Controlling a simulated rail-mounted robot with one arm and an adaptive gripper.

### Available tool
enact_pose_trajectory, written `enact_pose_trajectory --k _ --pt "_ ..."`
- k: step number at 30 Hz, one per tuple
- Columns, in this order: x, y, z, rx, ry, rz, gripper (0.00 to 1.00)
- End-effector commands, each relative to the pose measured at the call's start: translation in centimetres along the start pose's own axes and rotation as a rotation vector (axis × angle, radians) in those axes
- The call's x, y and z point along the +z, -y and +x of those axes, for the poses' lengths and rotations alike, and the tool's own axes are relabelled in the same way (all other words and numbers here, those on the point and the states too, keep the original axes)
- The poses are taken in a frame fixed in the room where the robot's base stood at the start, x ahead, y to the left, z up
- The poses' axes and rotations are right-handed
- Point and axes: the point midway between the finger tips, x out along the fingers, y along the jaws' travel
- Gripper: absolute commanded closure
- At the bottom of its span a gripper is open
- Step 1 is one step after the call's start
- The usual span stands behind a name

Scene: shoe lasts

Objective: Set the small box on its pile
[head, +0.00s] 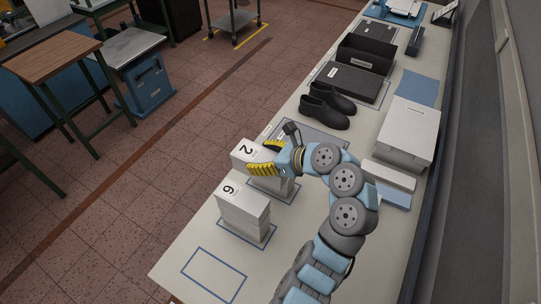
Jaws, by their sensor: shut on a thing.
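My gripper (262,158), with yellow and black striped fingers, is shut on a white box marked 2 (246,150). The box is at a white pile (284,187) standing in a blue outline on the bench. My fingers and wrist cover part of the box, and I cannot tell whether it touches the pile.
An empty blue outline (214,275) lies at the near end of the bench. Black shoes (327,104), a dark flat box (352,82) and an open black box (366,54) are farther back. A larger white box (407,130) stands at the right, beside smaller white and blue pieces.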

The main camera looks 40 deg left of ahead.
Motion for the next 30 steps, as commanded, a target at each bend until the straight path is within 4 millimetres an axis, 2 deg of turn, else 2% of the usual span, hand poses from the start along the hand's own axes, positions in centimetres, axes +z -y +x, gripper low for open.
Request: enact_pose_trajectory --k 14,30 --pt "-0.7 3.0 1.6 0.006 -0.002 -0.004 0.67" --pt "-2.2 7.8 3.8 0.007 -0.002 -0.001 0.67"
